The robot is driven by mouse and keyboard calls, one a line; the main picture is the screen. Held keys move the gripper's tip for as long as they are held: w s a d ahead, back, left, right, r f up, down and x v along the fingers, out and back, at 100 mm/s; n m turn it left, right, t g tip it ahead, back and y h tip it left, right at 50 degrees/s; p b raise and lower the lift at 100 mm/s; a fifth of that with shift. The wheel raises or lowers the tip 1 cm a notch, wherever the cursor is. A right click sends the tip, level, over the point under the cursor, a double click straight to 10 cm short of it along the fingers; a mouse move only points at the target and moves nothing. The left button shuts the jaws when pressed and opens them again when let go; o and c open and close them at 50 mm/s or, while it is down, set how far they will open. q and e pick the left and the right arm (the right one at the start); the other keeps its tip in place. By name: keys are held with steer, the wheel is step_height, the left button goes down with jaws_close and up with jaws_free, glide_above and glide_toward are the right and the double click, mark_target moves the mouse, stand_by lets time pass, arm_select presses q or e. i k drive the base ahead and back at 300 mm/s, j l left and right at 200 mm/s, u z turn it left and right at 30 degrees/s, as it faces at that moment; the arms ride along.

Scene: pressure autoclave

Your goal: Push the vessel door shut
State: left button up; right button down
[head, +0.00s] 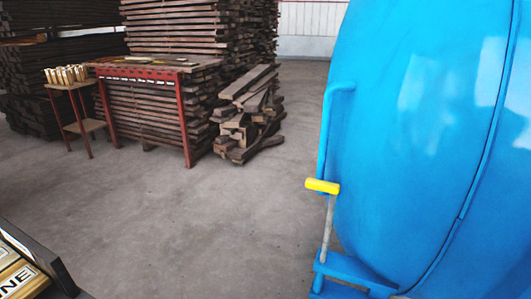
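A large, glossy blue rounded shape (420,130) fills the right side of the head view. It looks like the domed vessel door, with a curved seam running down its right part. A blue bent tube (323,140) stands along its left edge. A grey lever with a yellow grip (322,186) rises from a blue bracket (350,270) at its lower left. The view cuts off the top, right and bottom of the blue shape, so I cannot tell how far open the door is. Neither of my grippers is in view.
Stacks of dark timber (200,35) stand at the back. A red-framed table (185,125), a small stand (70,110) and a loose timber pile (248,120) are nearer. A dark-edged object with lettering (20,275) is at the lower left. The concrete floor (200,230) between is clear.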

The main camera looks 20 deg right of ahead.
mark_target(426, 136)
steer(key=l+z, duration=0.1)
steer(key=z, duration=0.25)
steer(key=l+z, duration=0.1)
steer(key=z, duration=0.3)
steer(key=l+z, duration=0.1)
steer(key=z, duration=0.25)
steer(key=i+z, duration=0.25)
steer(key=k, duration=0.1)
